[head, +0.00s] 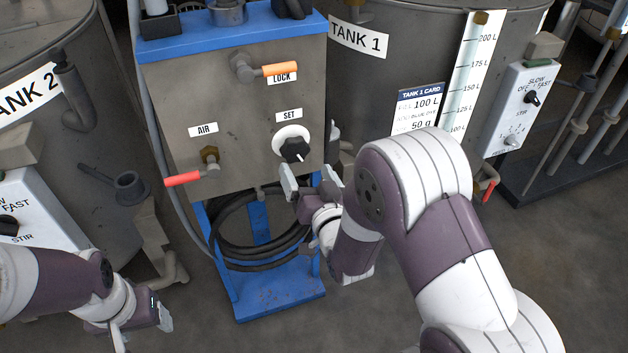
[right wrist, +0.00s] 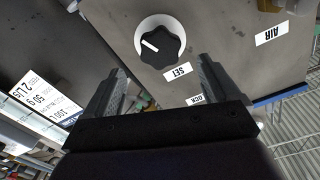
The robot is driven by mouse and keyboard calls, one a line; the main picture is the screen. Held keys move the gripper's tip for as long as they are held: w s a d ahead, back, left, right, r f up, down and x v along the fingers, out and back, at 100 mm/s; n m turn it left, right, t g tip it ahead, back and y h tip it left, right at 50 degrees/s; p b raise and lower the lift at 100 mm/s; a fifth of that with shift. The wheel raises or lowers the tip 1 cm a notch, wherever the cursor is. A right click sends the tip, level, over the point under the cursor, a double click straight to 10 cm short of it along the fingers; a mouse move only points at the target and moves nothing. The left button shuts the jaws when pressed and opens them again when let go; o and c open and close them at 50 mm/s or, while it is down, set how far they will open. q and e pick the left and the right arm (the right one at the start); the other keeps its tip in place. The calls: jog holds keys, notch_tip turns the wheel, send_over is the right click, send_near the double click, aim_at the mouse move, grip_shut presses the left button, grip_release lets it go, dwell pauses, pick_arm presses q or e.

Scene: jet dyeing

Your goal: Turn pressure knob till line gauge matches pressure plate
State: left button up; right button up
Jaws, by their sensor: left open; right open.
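The black pressure knob (head: 294,149) with a white pointer line sits on a white round dial under the SET label (head: 289,115), on the grey front panel. It also shows in the right wrist view (right wrist: 160,44), just beyond the fingertips. My right gripper (head: 309,181) is open and empty below the knob, with its fingers apart and not visibly touching it. My left gripper (head: 142,322) is open and empty at the lower left. I see no line gauge or pressure plate.
The panel also bears an orange LOCK handle (head: 280,69) and a red AIR handle (head: 183,179). A coiled black hose (head: 224,237) hangs on the blue stand below. Tank 1 (head: 359,95) stands at the right, with a card (head: 417,106) and a litre scale (head: 472,75).

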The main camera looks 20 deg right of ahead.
jog(key=s, duration=0.5)
jog(key=shift+s+d+p, duration=0.1)
jog(key=shift+p, duration=0.2)
